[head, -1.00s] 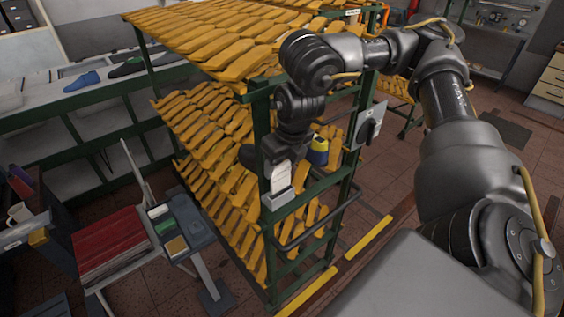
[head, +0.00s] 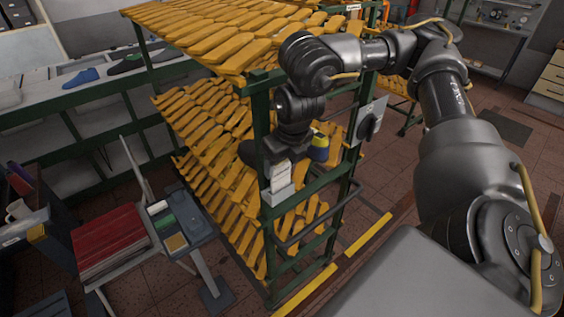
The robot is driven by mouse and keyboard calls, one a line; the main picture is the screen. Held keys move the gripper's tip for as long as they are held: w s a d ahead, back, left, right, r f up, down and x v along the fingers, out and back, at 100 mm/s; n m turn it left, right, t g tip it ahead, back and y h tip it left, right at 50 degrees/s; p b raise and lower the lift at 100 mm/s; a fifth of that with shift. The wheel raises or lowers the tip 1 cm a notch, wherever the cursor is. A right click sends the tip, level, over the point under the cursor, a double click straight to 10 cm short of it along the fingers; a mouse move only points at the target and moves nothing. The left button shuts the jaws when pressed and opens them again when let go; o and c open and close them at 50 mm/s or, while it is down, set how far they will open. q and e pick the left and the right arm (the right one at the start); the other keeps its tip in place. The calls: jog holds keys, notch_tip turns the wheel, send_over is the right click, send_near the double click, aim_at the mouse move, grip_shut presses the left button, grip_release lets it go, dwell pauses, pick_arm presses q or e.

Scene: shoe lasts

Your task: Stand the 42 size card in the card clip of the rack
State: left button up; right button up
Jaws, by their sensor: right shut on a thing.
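The white 42 size card (head: 281,175) is upright at the rack's near end; I cannot read its print. Its lower edge meets the pale grey card clip (head: 279,195) on the green rack (head: 261,130). From this angle I cannot tell whether it is inside the clip or just in front of or above it. My right gripper (head: 277,160), dark and partly hidden by its own wrist, is shut on the card's upper part from above. My left gripper is not in view.
The rack holds rows of yellow shoe lasts (head: 200,120). A grey stand with small blocks (head: 190,222) and a red stack (head: 108,240) are at the left.

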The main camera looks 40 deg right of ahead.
jog(key=shift+f, duration=0.1)
jog(key=shift+f+b, duration=0.4)
jog(key=shift+f, duration=0.2)
jog(key=shift+f, duration=0.1)
dwell(0.4)
jog(key=shift+f+b, duration=0.3)
jog(key=shift+f, duration=0.15)
jog(key=o, duration=1.1)
jog(key=shift+c, duration=0.2)
jog(key=shift+o, duration=0.3)
